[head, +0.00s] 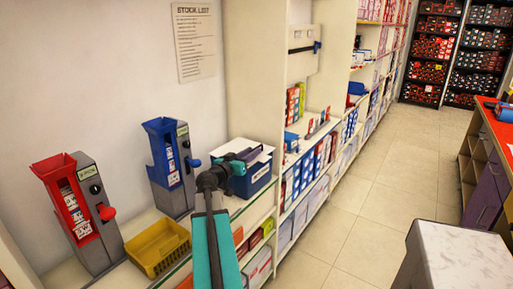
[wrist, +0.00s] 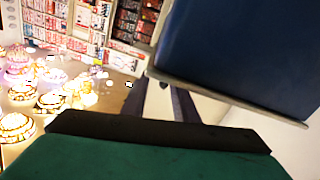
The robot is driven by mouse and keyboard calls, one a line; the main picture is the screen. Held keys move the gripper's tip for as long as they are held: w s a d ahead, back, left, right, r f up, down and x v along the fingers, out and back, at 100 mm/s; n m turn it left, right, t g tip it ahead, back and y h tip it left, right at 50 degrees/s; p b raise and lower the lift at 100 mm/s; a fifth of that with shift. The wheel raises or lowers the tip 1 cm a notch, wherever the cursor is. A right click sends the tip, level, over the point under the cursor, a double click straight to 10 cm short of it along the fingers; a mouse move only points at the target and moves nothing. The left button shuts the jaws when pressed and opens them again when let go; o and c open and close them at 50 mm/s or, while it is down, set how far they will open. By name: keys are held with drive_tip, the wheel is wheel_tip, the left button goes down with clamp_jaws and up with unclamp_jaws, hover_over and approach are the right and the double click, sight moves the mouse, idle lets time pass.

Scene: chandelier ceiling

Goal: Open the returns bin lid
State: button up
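The returns bin, as far as I can tell, is the dark blue box (head: 262,179) on the shelf counter in the head view, with a pale top (head: 258,146). Its label does not show. My gripper (head: 250,155) is at the bin's upper front left and hides part of it. In the wrist view, a dark blue surface (wrist: 245,45) with a grey rim fills the upper right, close to my gripper (wrist: 162,98). The two dark fingers show a gap with nothing held between them. I cannot tell whether they touch the rim.
A yellow basket (head: 158,247), a blue dispenser (head: 170,167) and a red dispenser (head: 80,205) stand left of the bin. A tall stocked shelf (head: 262,75) rises behind it. The tiled floor (head: 350,215) is clear. A counter (head: 460,258) stands at the lower right.

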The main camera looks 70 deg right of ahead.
drive_tip(key=shift+x, duration=1.2)
drive_tip(key=shift+c, duration=0.4)
clamp_jaws()
